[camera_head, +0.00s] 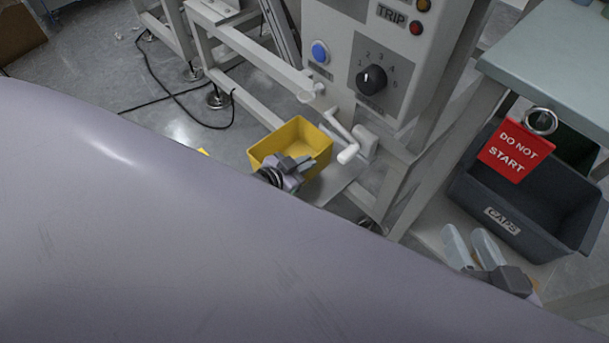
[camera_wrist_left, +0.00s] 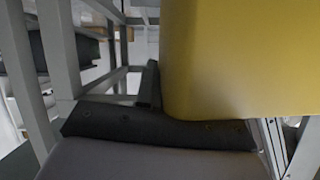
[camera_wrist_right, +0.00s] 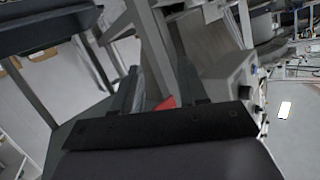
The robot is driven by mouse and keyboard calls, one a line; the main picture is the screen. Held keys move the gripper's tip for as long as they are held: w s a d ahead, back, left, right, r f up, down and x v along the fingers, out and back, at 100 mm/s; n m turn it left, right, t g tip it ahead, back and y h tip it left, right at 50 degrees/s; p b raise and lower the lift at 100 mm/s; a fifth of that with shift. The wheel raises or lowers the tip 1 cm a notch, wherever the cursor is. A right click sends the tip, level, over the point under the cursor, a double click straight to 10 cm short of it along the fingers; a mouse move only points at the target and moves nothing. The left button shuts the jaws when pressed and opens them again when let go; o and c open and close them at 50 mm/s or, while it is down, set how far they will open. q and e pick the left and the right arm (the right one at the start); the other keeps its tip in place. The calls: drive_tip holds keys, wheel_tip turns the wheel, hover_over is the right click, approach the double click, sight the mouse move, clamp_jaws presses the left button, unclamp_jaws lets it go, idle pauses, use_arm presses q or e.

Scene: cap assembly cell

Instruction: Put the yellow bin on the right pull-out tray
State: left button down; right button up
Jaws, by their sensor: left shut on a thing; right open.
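The yellow bin (camera_head: 285,139) is upright in front of the grey machine, below its crank handle. My left gripper (camera_head: 303,164) is shut on the bin's near wall. The bin's yellow side fills the upper right of the left wrist view (camera_wrist_left: 240,60). A flat pale tray-like plate (camera_head: 343,181) shows beside and below the bin at its right; whether the bin touches it I cannot tell. My right gripper (camera_head: 472,243) is open and empty, near the dark CAPS bin. My own pale body hides the lower left of the head view.
The machine panel (camera_head: 345,55) has a knob and buttons, with a white crank handle (camera_head: 345,145) close to the yellow bin's right. The dark CAPS bin (camera_head: 490,214) sits under a bench (camera_head: 555,55), beside a red DO NOT START tag (camera_head: 514,150). A cable lies on the floor.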

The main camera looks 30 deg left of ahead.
use_arm(q)
wheel_tip(320, 180, down, 3)
drive_tip(key=shift+f+b, duration=0.1)
drive_tip(key=shift+b, duration=0.75)
drive_tip(key=shift+f+b, duration=0.3)
drive_tip(key=shift+f, duration=0.2)
use_arm(e)
drive_tip(key=shift+s+d+r+n+t+h, duration=0.1)
drive_tip(key=shift+s+d+n+t+h, duration=0.1)
drive_tip(key=shift+d+t, duration=0.15)
drive_tip(key=shift+s+d+n+t+h, duration=0.1)
drive_tip(key=shift+d+n+t, duration=0.15)
drive_tip(key=shift+d, duration=0.15)
use_arm(q)
drive_tip(key=c, duration=1.2)
unclamp_jaws()
drive_tip(key=shift+c, duration=0.2)
